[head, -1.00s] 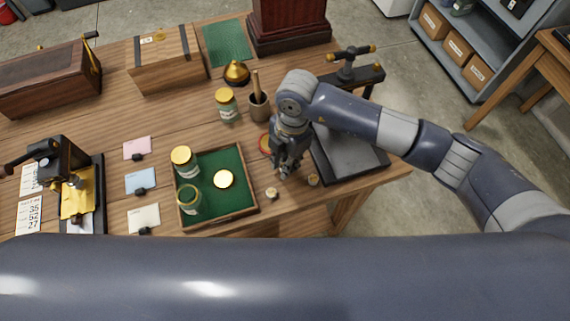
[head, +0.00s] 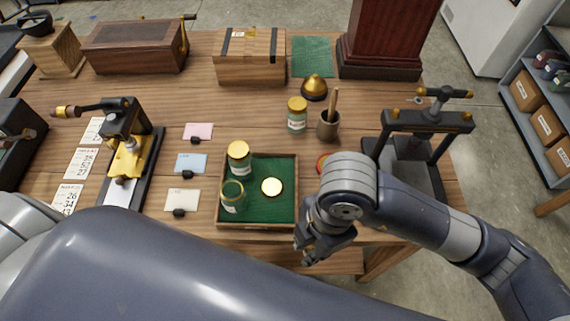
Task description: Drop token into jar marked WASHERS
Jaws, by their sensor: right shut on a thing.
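My right gripper (head: 309,256) is just off the front edge of the table, right of the green-lined tray (head: 297,205). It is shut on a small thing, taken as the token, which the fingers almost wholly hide. In the tray stand an open glass jar (head: 232,198) at the front left and a jar with a gold lid (head: 239,158) behind it. A loose gold lid (head: 271,187) lies flat beside them. Another gold-lidded jar (head: 297,117) stands behind the tray. The jar labels are too small to read. My left gripper is out of view.
A mortar with pestle (head: 328,124) and a brass bell-shaped piece (head: 314,87) stand behind the tray. A black press (head: 424,125) is at the right. Pink, blue and cream cards (head: 181,200) lie left of the tray, near a brass stamping machine (head: 129,157).

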